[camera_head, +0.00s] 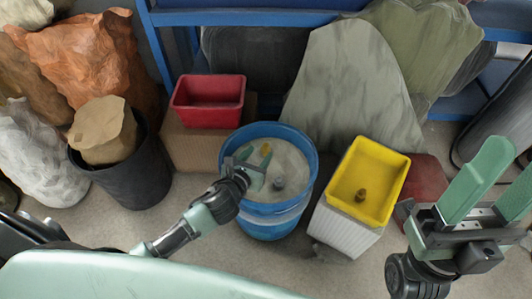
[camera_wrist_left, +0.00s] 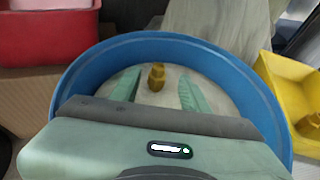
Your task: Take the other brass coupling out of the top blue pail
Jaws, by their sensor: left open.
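The top blue pail (camera_head: 309,152) stands at the centre of the head view, with a pale grey floor inside. A brass coupling (camera_head: 266,149) stands upright in it; the left wrist view shows this coupling (camera_wrist_left: 156,79) between the two finger lines. My left gripper (camera_head: 262,168) reaches into the pail from the lower left. In the left wrist view this gripper (camera_wrist_left: 160,84) is open, with its green fingers apart on either side of the coupling; contact cannot be told. My right gripper (camera_head: 508,165) is open and empty at the far right.
A yellow bin (camera_head: 386,154) holding another brass coupling (camera_head: 361,196) sits on a white ribbed support right of the pail. A grey piece (camera_head: 279,183) lies in the pail. A red bin (camera_head: 208,118) stands on a cardboard box at the left, beside a black bucket (camera_head: 135,184).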

